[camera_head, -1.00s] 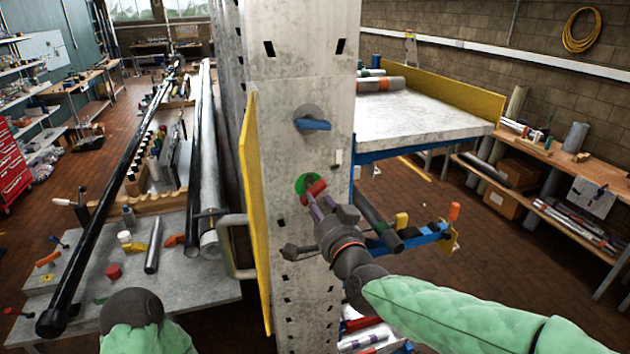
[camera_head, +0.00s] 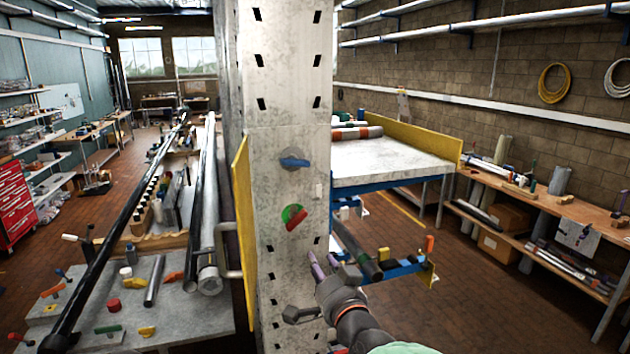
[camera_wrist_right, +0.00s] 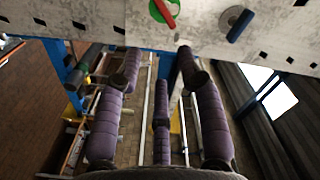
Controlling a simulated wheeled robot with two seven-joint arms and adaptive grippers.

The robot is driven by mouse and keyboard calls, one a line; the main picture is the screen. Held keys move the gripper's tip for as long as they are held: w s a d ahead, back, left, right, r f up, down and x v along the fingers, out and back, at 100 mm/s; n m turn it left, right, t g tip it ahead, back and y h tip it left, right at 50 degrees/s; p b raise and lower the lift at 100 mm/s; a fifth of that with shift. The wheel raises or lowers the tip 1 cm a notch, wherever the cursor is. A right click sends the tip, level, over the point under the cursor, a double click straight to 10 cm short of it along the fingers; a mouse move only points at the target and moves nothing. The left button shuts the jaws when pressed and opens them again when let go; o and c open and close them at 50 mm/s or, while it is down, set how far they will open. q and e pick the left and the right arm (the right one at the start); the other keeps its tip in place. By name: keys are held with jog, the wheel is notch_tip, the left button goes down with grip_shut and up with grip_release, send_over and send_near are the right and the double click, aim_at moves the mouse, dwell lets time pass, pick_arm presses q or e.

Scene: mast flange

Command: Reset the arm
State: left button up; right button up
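The grey mast (camera_head: 285,170) stands upright in the middle of the head view. On its face are a blue handle (camera_head: 295,162) and, lower, a red handle (camera_head: 297,220) set slantwise on a green disc (camera_head: 288,212). My right gripper (camera_head: 325,262) is below and right of the red handle, apart from it. In the right wrist view its purple fingers (camera_wrist_right: 157,68) are spread with nothing between them. There the red handle (camera_wrist_right: 166,13) and the blue handle (camera_wrist_right: 240,25) show at the top edge. My left gripper is out of view.
A yellow panel (camera_head: 243,230) and a metal loop handle (camera_head: 222,250) are at the mast's left side. A grey shelf with a yellow edge (camera_head: 420,142) juts out right. A blue bracket (camera_head: 405,270) holding small parts lies close right of my gripper. Left, a bench (camera_head: 190,310) carries long tubes.

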jog(key=s+d+f+n+g+h+b, duration=0.1)
jog(key=d+f+g+b, duration=0.15)
jog(key=f, duration=1.25)
jog(key=s+d+f+g+b, duration=0.1)
jog(key=f+g+b, duration=0.2)
jog(key=f, duration=1.2)
jog(key=s+d+f+n+g+h+b, duration=0.1)
jog(key=d+f+g+b, duration=0.15)
jog(key=f, duration=1.15)
jog(key=s+d+f+g+b, duration=0.1)
jog(key=s+f+g+b, duration=0.3)
jog(key=s+f, duration=0.9)
jog(key=s+d+f+n+g+b, duration=0.1)
jog(key=s+f+g+b, duration=0.3)
jog(key=s+f, duration=0.9)
notch_tip(320, 180, down, 6)
jog(key=shift+d+f+n+g+b, duration=0.15)
jog(key=shift+d+n+g+b, duration=0.05)
jog(key=shift+n+g+b, duration=0.15)
